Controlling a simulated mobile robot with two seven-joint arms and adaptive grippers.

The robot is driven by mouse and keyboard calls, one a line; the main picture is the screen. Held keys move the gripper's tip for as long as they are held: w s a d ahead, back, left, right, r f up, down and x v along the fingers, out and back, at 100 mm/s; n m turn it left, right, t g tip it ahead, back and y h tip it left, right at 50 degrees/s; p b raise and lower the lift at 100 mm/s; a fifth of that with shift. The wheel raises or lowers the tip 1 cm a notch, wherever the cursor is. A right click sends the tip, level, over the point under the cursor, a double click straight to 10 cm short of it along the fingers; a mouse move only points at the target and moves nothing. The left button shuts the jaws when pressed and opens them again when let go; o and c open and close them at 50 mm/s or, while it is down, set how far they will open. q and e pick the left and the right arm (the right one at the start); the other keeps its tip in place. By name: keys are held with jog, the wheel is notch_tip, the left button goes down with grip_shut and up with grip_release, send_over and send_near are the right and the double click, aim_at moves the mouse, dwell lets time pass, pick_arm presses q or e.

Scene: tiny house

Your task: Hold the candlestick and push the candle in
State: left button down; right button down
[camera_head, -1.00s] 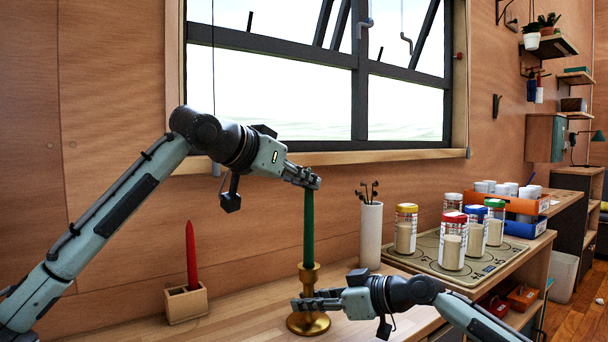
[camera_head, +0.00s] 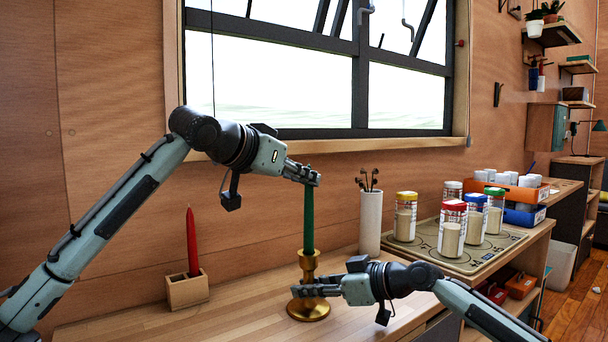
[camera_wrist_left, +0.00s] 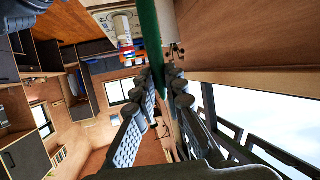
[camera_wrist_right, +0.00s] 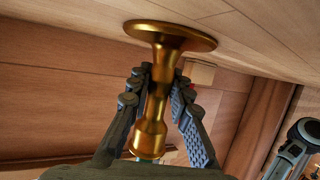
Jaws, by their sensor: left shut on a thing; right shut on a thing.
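A green candle (camera_head: 308,220) stands upright over the brass candlestick (camera_head: 309,268), its lower end at the cup. I cannot tell how deep it sits. My left gripper (camera_head: 314,178) is shut on the candle's upper end. In the left wrist view the candle (camera_wrist_left: 150,45) runs between the fingers (camera_wrist_left: 165,78). My right gripper (camera_head: 303,287) is shut on the candlestick's stem just above the round base, which rests on the counter. In the right wrist view the brass stem (camera_wrist_right: 156,90) is between the fingers (camera_wrist_right: 160,78).
A red candle (camera_head: 192,242) stands in a wooden block (camera_head: 187,291) on the wooden counter (camera_head: 240,308) to the left. A white holder (camera_head: 370,222) with dark sticks and several lidded jars on a mat (camera_head: 425,250) are to the right. A window is behind.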

pick_arm(q)
jog(key=shift+f, duration=0.1)
jog(key=c, duration=1.5)
grip_release()
jog(key=v, duration=1.2)
pick_arm(e)
jog(key=c, duration=1.3)
grip_release()
